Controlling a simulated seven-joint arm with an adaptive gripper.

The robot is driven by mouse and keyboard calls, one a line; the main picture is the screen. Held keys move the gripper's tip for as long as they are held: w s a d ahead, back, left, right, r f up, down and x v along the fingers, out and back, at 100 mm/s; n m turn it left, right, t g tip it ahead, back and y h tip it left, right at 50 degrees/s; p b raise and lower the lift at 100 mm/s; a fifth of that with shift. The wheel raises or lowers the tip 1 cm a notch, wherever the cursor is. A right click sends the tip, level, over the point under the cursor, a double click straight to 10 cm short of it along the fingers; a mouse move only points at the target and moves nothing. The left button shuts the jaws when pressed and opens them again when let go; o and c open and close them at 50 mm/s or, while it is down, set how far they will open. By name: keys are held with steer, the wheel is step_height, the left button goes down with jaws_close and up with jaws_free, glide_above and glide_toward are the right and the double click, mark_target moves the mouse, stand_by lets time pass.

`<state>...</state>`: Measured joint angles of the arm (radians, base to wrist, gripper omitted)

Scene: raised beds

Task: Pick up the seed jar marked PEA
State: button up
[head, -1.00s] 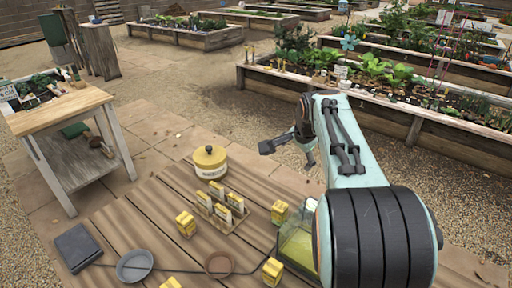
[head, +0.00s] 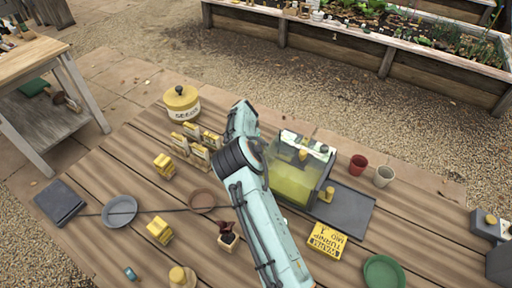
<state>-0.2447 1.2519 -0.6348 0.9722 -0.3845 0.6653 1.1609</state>
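No label reading PEA can be made out. Several small yellow jar-like items stand on the plank table (head: 110,170): one (head: 164,167) at left of centre, one (head: 160,231) nearer, and one (head: 181,277) at the bottom edge. A row of yellow-and-white packets (head: 197,150) stands in a holder behind them, partly beside my arm. A pot with a yellow lid (head: 182,104), lettered apparently SEEDS, stands at the back. My arm rises from the bottom and bends over the table's middle. My gripper does not show; the arm's own links appear to hide it.
A clear box with yellow-green contents (head: 291,185) stands right of my arm, next to a dark tray (head: 345,207). A yellow sign (head: 326,242), a green dish (head: 384,271), two cups, a grey dish (head: 120,211), a brown saucer (head: 201,200) and a potted plant (head: 228,236) surround it.

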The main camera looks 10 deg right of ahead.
steer(key=shift+f, duration=0.2)
steer(key=c, duration=1.3)
steer(key=shift+r, duration=0.1)
